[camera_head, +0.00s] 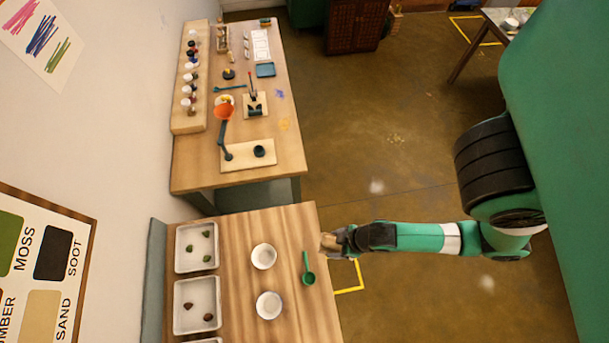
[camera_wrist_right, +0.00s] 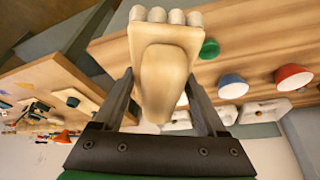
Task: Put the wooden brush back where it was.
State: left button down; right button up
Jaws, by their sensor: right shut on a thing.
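The wooden brush (camera_wrist_right: 165,85) is pale wood with several white tufts along its head. In the right wrist view it is between the dark fingers of my right gripper (camera_wrist_right: 160,78), which is shut on it. In the head view my right gripper (camera_head: 334,243) is at the right edge of the near wooden table (camera_head: 290,225), and the brush shows there only as a small tan shape (camera_head: 327,242). I cannot tell its exact height over the table. My left gripper is not in view.
On the near table are a green scoop (camera_head: 308,268), two bowls (camera_head: 263,256) (camera_head: 269,305), and white trays (camera_head: 197,248) with dark green and brown lumps. A second table (camera_head: 285,110) behind carries jars, an orange lamp (camera_head: 223,112) and small tools. Bare wood surrounds the scoop.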

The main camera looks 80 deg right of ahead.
jog(key=shift+s+a+f, duration=0.1)
jog(key=shift+s+f, duration=0.05)
jog(key=shift+s, duration=0.1)
jog(key=shift+w, duration=0.15)
send_near(296, 231)
jog(key=shift+w+f+b, duration=0.8)
jog(key=shift+f+b, duration=0.05)
jog(key=shift+b, duration=0.3)
jog(key=shift+w+f, duration=0.2)
jog(key=shift+w, duration=0.05)
jog(key=shift+w+d+f, duration=0.1)
jog(key=shift+d+f, duration=0.1)
jog(key=shift+f, duration=0.05)
notch_tip(296, 231, down, 3)
jog(key=shift+w+f+b, duration=0.1)
jog(key=shift+b, duration=0.65)
